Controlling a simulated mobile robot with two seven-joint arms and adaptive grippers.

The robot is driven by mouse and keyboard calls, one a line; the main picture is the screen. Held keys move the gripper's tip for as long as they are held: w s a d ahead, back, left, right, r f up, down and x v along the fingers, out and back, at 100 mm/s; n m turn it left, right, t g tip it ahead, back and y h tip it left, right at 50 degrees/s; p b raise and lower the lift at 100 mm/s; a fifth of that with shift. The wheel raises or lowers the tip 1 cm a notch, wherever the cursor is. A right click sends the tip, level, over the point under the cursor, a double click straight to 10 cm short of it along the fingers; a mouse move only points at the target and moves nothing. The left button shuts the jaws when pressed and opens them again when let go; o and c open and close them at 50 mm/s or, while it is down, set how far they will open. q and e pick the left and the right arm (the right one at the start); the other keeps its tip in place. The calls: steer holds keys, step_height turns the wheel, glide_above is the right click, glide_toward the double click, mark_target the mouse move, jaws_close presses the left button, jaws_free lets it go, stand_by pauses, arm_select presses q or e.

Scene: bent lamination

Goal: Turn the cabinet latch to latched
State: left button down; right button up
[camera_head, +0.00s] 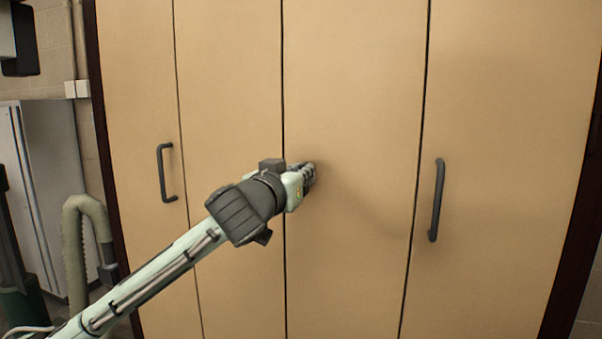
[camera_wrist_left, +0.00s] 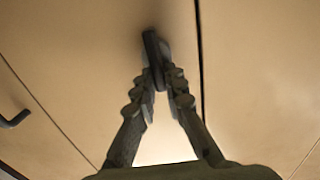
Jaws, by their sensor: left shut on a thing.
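The cabinet (camera_head: 352,90) has tall tan door panels with dark seams between them. My left gripper (camera_head: 308,175) is at the door face, just right of the middle seam in the head view. In the left wrist view, the left gripper (camera_wrist_left: 162,78) has its fingertips closed together on a small dark latch (camera_wrist_left: 150,45) on the door. The latch looks like a short upright bar, left of a dark seam. Its lower part is hidden between the fingers. In the head view the gripper covers the latch. My right gripper is not in view.
A dark handle (camera_head: 437,200) is on the right panel and another handle (camera_head: 163,173) on the left panel. A grey locker (camera_head: 45,190) and a beige hose (camera_head: 75,250) stand left of the cabinet. The space before the right panels is clear.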

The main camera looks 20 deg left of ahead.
arm_select(q)
steer(key=c, duration=1.6)
jaws_free()
steer(key=s, duration=1.2)
steer(key=shift+a, duration=0.25)
steer(key=a+f+g+y, duration=0.15)
steer(key=f+g, duration=0.25)
steer(key=f, duration=1.4)
steer(key=a+f+g, duration=0.3)
steer(key=f+g, duration=0.1)
steer(key=f, duration=1.4)
steer(key=s+f+g, duration=0.2)
steer(key=s+f, duration=0.6)
steer(key=f, duration=0.1)
steer(key=s+a+f+m+g, duration=0.1)
steer(key=s+f+g, duration=0.1)
steer(key=s+f, duration=0.6)
steer(key=s+a+f+g, duration=0.1)
steer(key=s+f+g, duration=0.2)
steer(key=s+f, duration=0.5)
step_height(320, 180, down, 2)
